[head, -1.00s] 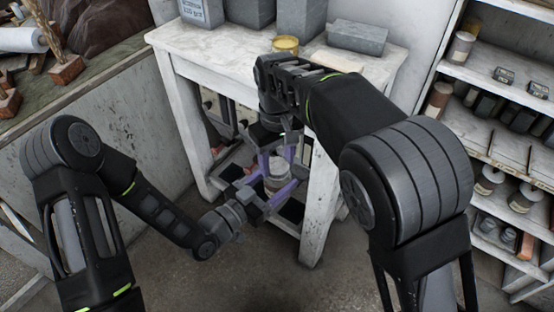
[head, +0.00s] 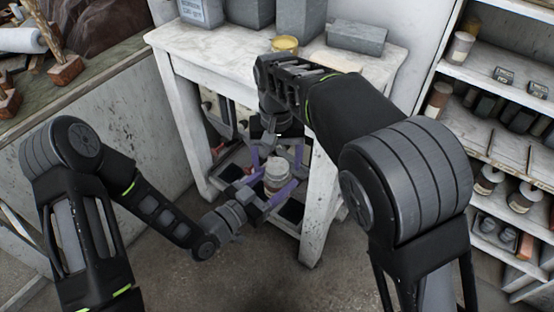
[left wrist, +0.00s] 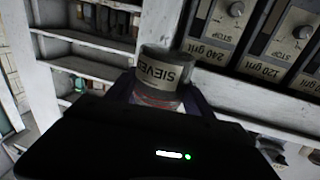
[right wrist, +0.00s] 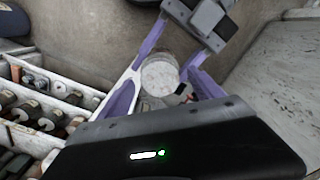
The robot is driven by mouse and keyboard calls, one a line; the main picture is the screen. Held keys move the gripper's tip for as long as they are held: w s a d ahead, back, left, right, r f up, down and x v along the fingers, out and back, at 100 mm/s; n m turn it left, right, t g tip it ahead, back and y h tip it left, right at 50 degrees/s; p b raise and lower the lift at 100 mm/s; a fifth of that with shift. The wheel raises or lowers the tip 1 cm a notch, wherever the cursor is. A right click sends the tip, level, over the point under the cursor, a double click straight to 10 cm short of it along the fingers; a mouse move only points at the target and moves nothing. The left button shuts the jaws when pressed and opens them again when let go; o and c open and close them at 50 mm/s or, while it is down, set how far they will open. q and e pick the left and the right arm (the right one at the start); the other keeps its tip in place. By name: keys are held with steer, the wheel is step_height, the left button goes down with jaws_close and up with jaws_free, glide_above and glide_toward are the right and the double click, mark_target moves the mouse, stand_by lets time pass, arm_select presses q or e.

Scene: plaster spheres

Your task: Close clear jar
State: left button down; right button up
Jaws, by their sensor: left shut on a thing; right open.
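The clear jar (head: 275,184) stands roughly upright in mid-air in front of the white table, with a pale grey top and a reddish band. My left gripper (head: 277,178) is shut on the jar from the lower left, its purple fingers on either side. In the left wrist view the jar (left wrist: 162,72) carries a label reading "SIEVE…", upside down. My right gripper (head: 279,164) points down over the jar, open, its fingers apart around the top. In the right wrist view the jar's round whitish top (right wrist: 158,76) lies between the fingers; I cannot tell whether it is seated tightly.
The white table (head: 225,55) bears a yellowish tin (head: 285,45) and grey blocks (head: 356,38). Its front leg (head: 318,215) stands just right of the jar. A shelf unit (head: 500,145) with jars and tins is at the right. The floor below is clear.

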step_height(320, 180, up, 7)
steer(key=shift+r, duration=0.2)
stand_by(0.3)
stand_by(0.3)
